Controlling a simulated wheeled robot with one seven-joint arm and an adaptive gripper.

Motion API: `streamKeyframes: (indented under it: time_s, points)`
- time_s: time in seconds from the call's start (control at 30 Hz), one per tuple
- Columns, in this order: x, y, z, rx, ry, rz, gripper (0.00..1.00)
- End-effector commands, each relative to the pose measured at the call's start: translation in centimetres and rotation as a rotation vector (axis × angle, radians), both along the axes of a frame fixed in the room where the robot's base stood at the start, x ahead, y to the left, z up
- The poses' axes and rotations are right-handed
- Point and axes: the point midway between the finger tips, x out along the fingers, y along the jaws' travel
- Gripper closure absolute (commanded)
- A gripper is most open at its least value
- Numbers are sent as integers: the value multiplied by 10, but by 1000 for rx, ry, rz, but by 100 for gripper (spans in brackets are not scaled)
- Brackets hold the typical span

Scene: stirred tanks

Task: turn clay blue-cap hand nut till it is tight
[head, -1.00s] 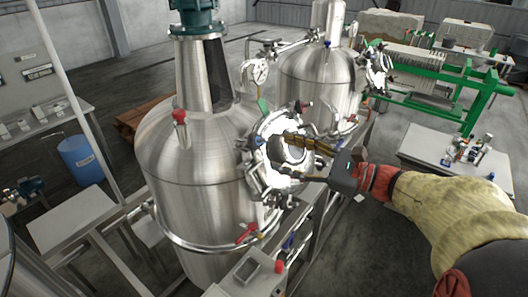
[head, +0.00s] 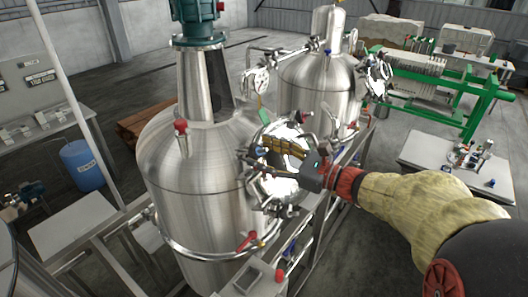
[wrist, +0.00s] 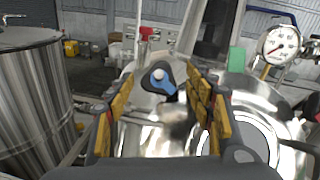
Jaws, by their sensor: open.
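The blue-cap hand nut (wrist: 160,79) shows in the wrist view on the bright metal manway of the near tank. In the head view a small blue spot (head: 261,151) by the fingertips appears to be this nut. My gripper (wrist: 160,97) is open, with its yellow-padded fingers to the left and right of the nut in the picture. The nut lies beyond the tips, and I see no contact. In the head view my gripper (head: 253,150) reaches across the round manway cover (head: 283,185). The lower part of the nut's mount is blurred.
The near steel tank (head: 195,180) fills the middle. Other clamps surround the manway. A pressure gauge (wrist: 280,43) stands at the upper right in the wrist view. A red-handled valve (head: 181,128) rises on the tank top. A second tank (head: 315,85) stands behind.

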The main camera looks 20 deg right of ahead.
Motion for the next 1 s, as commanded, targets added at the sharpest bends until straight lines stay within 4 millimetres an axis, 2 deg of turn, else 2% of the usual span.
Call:
streamKeyframes:
  time_s: [0.3,1.0]
  points:
    - [2,1,0,-1,1,-1,47]
    - [2,1,0,-1,1,0,87]
